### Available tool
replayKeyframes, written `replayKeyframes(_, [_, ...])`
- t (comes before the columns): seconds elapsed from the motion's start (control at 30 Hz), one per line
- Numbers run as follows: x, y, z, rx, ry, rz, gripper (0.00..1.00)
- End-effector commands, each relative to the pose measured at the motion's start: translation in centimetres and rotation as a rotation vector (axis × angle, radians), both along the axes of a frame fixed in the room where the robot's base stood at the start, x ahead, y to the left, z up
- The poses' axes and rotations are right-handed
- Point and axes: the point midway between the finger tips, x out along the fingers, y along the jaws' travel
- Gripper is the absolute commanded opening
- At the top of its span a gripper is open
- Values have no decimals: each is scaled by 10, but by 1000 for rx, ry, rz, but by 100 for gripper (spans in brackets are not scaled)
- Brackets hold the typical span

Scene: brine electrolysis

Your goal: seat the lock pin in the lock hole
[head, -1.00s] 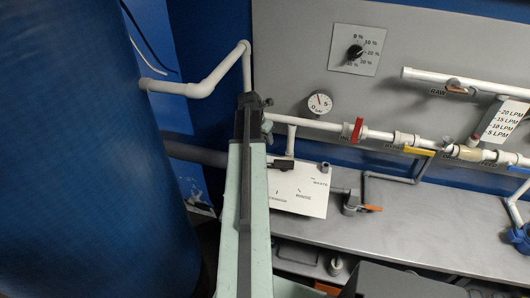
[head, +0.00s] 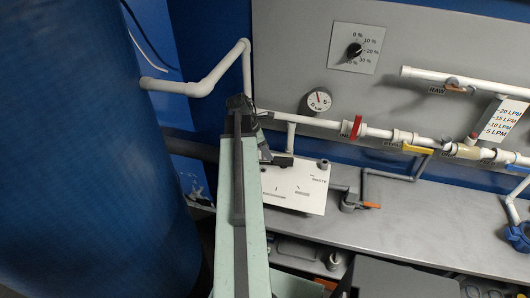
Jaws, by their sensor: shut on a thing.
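My arm rises from the bottom centre in the head view and hides much of what lies behind it. My gripper (head: 268,154) shows only in part, just right of the arm, over the left side of the white labelled plate (head: 311,205). It is shut, but its fingertips and the thing between them are mostly hidden, so I cannot make out the lock pin's shape. A dark bar (head: 283,161) lies by the gripper at the plate's upper left edge. The plate carries slots and a "WASTE" label. I cannot make out the lock hole.
A large blue tank (head: 85,180) fills the left side. White pipes with a red-handled valve (head: 355,127) and a yellow-handled valve (head: 417,150) cross the grey back panel. An orange-handled valve (head: 369,205) sits right of the plate.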

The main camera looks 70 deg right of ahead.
Motion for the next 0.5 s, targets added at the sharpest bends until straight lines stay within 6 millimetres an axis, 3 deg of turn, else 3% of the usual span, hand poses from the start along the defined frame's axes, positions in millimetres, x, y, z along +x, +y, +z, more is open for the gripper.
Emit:
replayKeyframes(0.27, [0, 0, -8, -3, -1, 2, 3])
replayKeyframes(0.5, [0, 0, -32, -3, -1, 2, 3])
